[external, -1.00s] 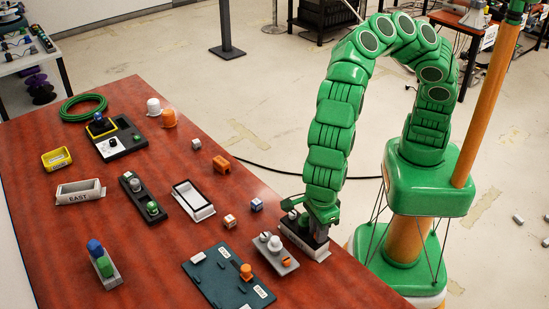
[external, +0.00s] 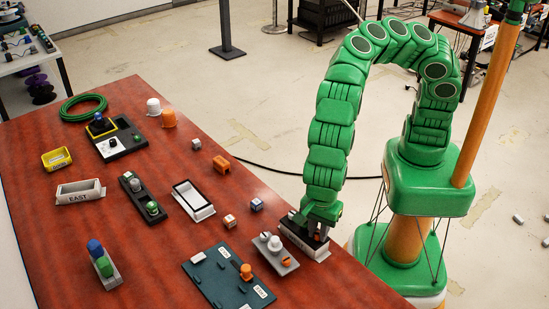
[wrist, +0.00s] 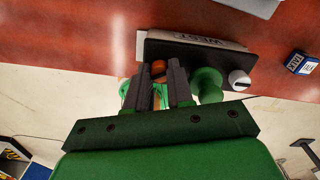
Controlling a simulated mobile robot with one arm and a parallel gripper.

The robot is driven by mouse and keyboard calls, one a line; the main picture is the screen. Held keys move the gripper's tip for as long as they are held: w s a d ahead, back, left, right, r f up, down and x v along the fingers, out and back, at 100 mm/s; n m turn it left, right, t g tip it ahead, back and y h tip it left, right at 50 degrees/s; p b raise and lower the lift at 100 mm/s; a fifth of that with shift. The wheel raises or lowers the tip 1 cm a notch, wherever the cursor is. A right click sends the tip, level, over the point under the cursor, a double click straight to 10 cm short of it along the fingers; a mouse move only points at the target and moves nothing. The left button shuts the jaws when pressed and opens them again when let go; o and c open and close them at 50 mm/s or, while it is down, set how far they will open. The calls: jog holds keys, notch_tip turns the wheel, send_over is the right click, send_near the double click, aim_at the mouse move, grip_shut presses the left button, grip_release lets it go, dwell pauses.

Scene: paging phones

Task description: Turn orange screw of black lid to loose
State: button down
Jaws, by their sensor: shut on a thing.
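The black lid (wrist: 205,54) sits on a white box (external: 303,243) marked WEST near the table's right edge. The orange screw (wrist: 158,68) stands at the lid's left end in the wrist view, partly hidden by my fingers. A green knob (wrist: 207,82) and a white slotted screw (wrist: 239,80) are on the same lid to its right. My gripper (wrist: 164,76) reaches down at the lid, its dark fingers closed around the orange screw. In the external view my gripper (external: 318,230) hides most of the lid, and the orange screw cannot be made out.
A grey plate with a white knob (external: 275,245) lies just left of the box. A dark teal board (external: 215,280) with an orange knob (external: 246,271) lies nearer the front. Small cubes (external: 256,204) and an open white tray (external: 207,212) are behind. The table edge is close on the right.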

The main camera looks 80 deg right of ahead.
aim_at(318, 233)
jog(key=n, duration=0.5)
jog(key=shift+n, duration=0.3)
jog(key=n, duration=0.4)
jog(key=shift+n, duration=0.3)
jog(key=c, duration=1.3)
grip_release()
jog(key=shift+o, duration=0.2)
jog(key=shift+r, duration=0.1)
jog(key=shift+r, duration=3.8)
